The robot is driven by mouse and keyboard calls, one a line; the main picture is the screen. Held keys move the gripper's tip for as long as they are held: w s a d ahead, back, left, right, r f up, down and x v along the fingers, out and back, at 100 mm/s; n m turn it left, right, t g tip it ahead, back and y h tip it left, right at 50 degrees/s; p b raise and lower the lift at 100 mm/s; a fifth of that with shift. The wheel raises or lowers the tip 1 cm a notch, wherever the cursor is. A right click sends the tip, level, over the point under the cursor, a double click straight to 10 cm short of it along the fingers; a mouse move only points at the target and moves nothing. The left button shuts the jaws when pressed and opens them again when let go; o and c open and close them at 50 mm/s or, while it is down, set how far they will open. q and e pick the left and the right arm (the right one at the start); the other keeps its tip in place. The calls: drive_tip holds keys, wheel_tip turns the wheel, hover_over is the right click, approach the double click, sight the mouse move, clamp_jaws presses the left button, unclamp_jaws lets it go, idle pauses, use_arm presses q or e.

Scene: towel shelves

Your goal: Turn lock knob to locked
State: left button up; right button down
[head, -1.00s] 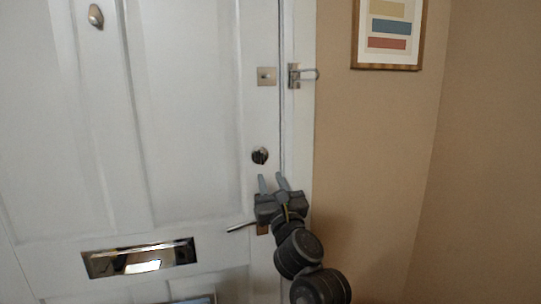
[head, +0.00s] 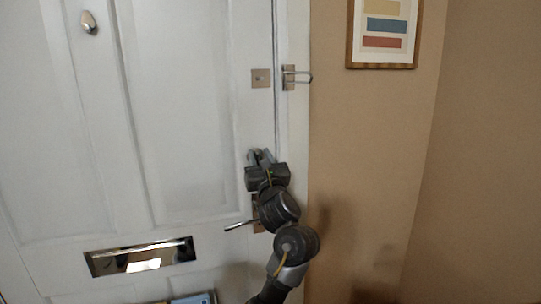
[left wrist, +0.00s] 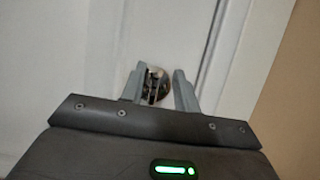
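The lock knob (left wrist: 157,84) is a small dark, shiny round piece on the white door (head: 190,120). In the left wrist view it shows between the two fingers of my left gripper (left wrist: 158,87), closer to the left finger, with a gap on the right. I cannot tell whether a finger touches it. In the head view my left gripper (head: 260,154) is at the knob's place near the door's right edge, and its fingers largely hide the knob. The gripper is open. My right gripper is not in view.
A door handle (head: 240,225) sticks out left, just below my gripper. A latch plate (head: 261,78) and a swing-bar guard (head: 297,77) are higher up. A mail slot (head: 140,257) is lower left. A framed picture (head: 383,32) hangs on the tan wall.

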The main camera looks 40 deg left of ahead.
use_arm(q)
drive_tip(key=shift+s+a, duration=0.1)
drive_tip(key=shift+a, duration=0.05)
drive_tip(key=c, duration=0.4)
clamp_jaws()
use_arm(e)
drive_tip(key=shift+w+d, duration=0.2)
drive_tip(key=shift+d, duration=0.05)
